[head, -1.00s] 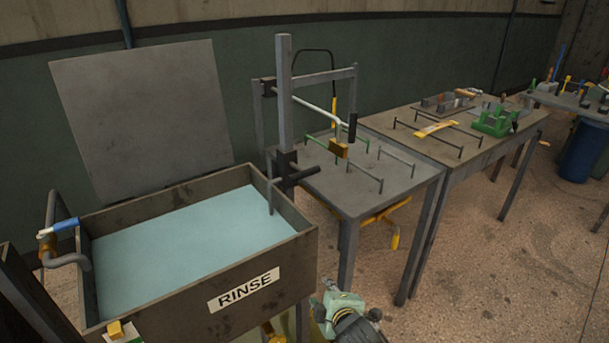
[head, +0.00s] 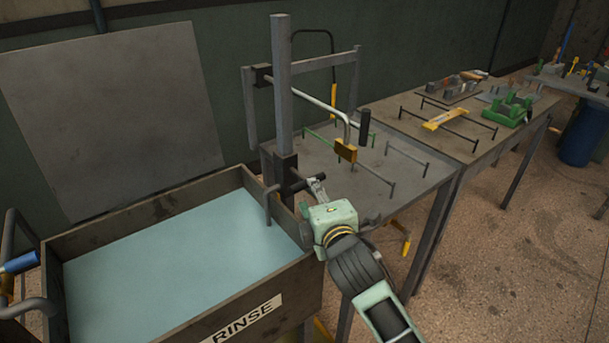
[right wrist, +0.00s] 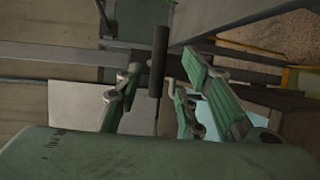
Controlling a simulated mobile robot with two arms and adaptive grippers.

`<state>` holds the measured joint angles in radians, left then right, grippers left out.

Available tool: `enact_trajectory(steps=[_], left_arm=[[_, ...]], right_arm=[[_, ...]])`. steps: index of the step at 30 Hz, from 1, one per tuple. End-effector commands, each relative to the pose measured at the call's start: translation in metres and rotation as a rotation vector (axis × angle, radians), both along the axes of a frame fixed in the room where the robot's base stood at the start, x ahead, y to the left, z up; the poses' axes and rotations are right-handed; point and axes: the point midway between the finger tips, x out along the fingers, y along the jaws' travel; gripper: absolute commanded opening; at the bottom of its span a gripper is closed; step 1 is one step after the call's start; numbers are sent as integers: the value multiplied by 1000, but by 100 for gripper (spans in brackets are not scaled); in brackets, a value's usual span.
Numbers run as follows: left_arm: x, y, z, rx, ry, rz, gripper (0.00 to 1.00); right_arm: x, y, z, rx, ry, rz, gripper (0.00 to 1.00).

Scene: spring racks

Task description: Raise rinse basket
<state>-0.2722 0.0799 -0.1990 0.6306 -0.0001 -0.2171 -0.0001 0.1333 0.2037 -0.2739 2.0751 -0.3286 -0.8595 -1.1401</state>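The rinse tank (head: 270,318) is filled with pale blue liquid (head: 180,265). No basket shows above the liquid. A grey bent rod (head: 268,205) dips into the tank from a dark slide block (head: 286,175) low on the upright post (head: 282,90). A black handle (head: 303,183) sticks out of the block to the right. My right gripper (head: 317,184) is at the handle's outer end. In the right wrist view the handle (right wrist: 158,62) lies between the open fingers (right wrist: 158,92), with gaps on both sides.
A grey table (head: 350,205) with low rails stands right behind the tank. A bent bar with a black grip (head: 364,127) and a brass-coloured block (head: 346,151) hang above it. A raised grey lid panel (head: 110,110) stands behind the tank.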

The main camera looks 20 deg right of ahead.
Motion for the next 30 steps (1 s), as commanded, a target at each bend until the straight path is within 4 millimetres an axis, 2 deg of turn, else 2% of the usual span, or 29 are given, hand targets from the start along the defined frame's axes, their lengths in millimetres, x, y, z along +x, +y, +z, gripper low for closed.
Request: enact_trajectory(steps=[9,11,14,23,27,30], left_arm=[[-50,2,2,5,71,-2,40],[-54,3,2,5,76,-2,40],[-52,2,3,5,73,-2,40],[-16,0,6,-1,20,-2,40],[-17,0,5,0,22,-2,40],[-22,0,5,2,29,-2,40]], right_arm=[[44,-3,-8,3,1,-2,36],[52,-3,-9,3,1,-2,36],[62,-3,-11,2,0,0,36],[72,-3,-14,2,0,1,36],[71,-3,-14,2,1,1,36],[71,-4,-14,2,1,1,28]])
